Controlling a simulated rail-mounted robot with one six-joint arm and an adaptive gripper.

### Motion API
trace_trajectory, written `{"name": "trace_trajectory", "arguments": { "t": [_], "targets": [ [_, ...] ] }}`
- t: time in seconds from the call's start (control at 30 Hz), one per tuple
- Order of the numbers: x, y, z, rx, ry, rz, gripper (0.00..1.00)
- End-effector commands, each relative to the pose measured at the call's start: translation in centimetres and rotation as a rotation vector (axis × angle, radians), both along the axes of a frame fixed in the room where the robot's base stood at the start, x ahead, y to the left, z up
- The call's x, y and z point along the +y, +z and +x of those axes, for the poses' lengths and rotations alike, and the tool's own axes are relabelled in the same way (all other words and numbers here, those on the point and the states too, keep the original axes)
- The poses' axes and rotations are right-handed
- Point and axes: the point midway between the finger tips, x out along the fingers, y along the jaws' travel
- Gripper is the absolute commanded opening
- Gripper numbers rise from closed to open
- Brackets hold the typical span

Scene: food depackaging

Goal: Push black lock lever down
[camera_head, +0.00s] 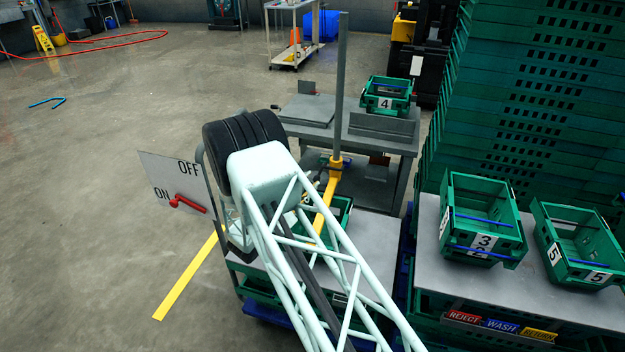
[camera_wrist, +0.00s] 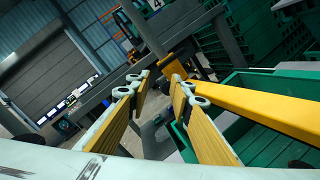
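My gripper (camera_wrist: 158,82) shows in the wrist view with its two yellow-padded fingers apart and nothing held between them. In the head view my arm covers most of it. A yellow arm (camera_head: 325,212) on a grey upright post (camera_head: 342,85) stands just beyond my arm; in the wrist view the yellow arm (camera_wrist: 265,106) runs close beside the right finger. A clamp-like fitting (camera_head: 336,161) joins yellow arm and post. I cannot make out the black lock lever for certain; small dark parts near the fingers are too unclear to tell.
A green crate (camera_wrist: 275,86) lies under the yellow arm. A board with ON, OFF and a red lever (camera_head: 187,203) stands left. A grey bench (camera_head: 300,110) carries crate 4 (camera_head: 385,103). Crates (camera_head: 480,240) and tall green stacks fill the right. The left floor is mostly open.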

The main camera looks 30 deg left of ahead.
Motion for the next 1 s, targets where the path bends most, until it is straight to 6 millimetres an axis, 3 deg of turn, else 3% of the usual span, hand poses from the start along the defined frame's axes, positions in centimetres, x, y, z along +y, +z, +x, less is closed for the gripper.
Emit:
{"name": "trace_trajectory", "arguments": {
  "t": [0.5, 0.7, 1.0],
  "targets": [
    [0.3, -0.3, -6.9, -0.001, -0.001, 0.0, 0.2],
    [0.4, -0.3, -8.1, -0.001, -0.001, 0.0, 0.2],
    [0.4, -0.3, -8.2, -0.001, -0.001, 0.0, 0.2]
  ]
}}
